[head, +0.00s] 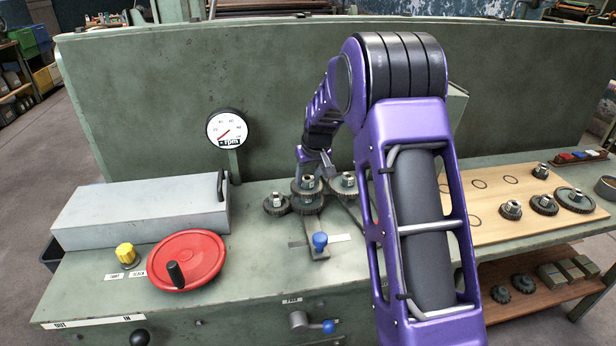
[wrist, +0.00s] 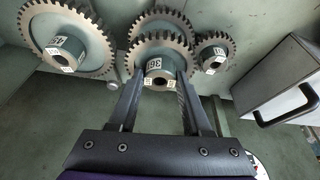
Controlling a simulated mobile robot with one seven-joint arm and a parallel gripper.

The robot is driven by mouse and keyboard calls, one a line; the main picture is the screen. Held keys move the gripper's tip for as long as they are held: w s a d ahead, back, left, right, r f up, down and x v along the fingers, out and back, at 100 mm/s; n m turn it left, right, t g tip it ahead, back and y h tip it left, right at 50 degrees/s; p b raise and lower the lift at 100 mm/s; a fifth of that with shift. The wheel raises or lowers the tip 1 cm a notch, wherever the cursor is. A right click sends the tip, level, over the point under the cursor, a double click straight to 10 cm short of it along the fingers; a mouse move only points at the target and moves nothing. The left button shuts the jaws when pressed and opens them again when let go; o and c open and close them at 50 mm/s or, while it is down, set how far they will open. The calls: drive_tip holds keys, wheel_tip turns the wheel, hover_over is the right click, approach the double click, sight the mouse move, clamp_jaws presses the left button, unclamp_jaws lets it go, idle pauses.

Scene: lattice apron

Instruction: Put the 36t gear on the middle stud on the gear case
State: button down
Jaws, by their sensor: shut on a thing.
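The 36t gear (wrist: 158,48), its hub marked 36, is in the middle of the wrist view. My gripper (wrist: 162,80) is shut on its hub, one finger on each side. In the head view the gear (head: 307,188) is below my wrist, among the other gears on the gear case. In the wrist view a larger gear (wrist: 68,40) is at left, a small gear (wrist: 213,52) at right, and another gear (wrist: 160,22) is just beyond, partly covered by the held one. The middle stud is hidden, and I cannot tell whether the gear is seated on it.
A grey cover with a black handle (head: 140,215) and a red handwheel (head: 187,260) are at left. A blue-knobbed lever (head: 319,243) stands in front of the gears. A wooden board (head: 500,205) with spare gears is at right. My arm hides part of the bench.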

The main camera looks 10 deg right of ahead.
drive_tip(key=shift+f, duration=0.3)
drive_tip(key=shift+c, duration=2.1)
unclamp_jaws()
drive_tip(key=o, duration=0.4)
drive_tip(key=shift+f, duration=0.15)
drive_tip(key=shift+r+p, duration=2.45)
drive_tip(key=shift+r, duration=1.9)
